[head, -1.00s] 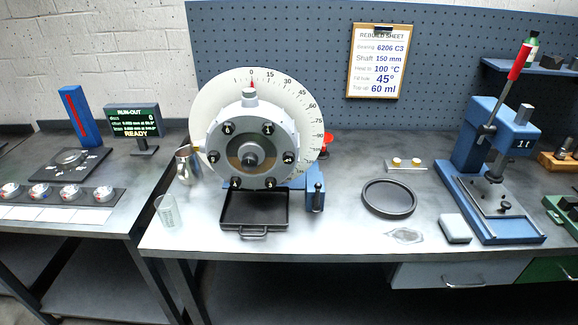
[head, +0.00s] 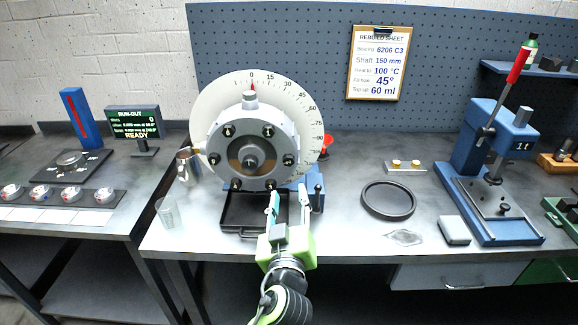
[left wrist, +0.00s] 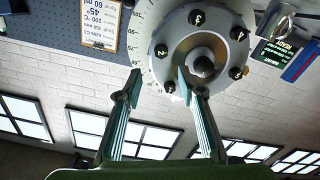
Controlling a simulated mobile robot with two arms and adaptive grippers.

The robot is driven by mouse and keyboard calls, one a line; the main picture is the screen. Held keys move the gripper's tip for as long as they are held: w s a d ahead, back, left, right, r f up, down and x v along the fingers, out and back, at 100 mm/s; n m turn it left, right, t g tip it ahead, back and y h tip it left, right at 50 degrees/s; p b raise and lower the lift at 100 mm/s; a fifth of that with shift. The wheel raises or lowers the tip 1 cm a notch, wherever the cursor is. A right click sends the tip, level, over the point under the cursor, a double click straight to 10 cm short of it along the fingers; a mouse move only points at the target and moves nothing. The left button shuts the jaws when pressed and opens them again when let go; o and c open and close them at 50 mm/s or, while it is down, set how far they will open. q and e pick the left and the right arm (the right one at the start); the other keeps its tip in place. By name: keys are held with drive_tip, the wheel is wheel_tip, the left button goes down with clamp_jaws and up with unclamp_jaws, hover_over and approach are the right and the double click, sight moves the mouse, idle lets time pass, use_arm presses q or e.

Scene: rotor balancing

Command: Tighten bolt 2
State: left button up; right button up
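The round grey bearing housing (head: 250,112) with a ring of dark bolts stands upright before a white angle dial. In the left wrist view, which is upside down, bolt 2 (left wrist: 162,51) is on the left of the ring and carries a number 2. In the head view it appears to be the right-hand bolt (head: 288,160). My left gripper (head: 288,200) is open, in front of and below the housing's right side, with nothing seen between its fingers. In the left wrist view the fingers (left wrist: 158,73) overlap the housing's edge, apart from bolt 2. My right gripper is not in view.
A black tray (head: 228,222) lies below the housing, partly hidden by my left gripper. A metal jug (head: 184,166) and a clear beaker (head: 167,212) are at left.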

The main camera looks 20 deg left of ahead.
sight(289, 164)
use_arm(q)
drive_tip(key=p+x, duration=0.3)
drive_tip(key=x, duration=0.8)
drive_tip(key=shift+s, duration=0.1)
drive_tip(key=shift+w+a+f, duration=0.15)
drive_tip(key=shift+w+a, duration=0.1)
drive_tip(key=shift+w, duration=0.3)
drive_tip(key=shift+c, duration=0.3)
clamp_jaws()
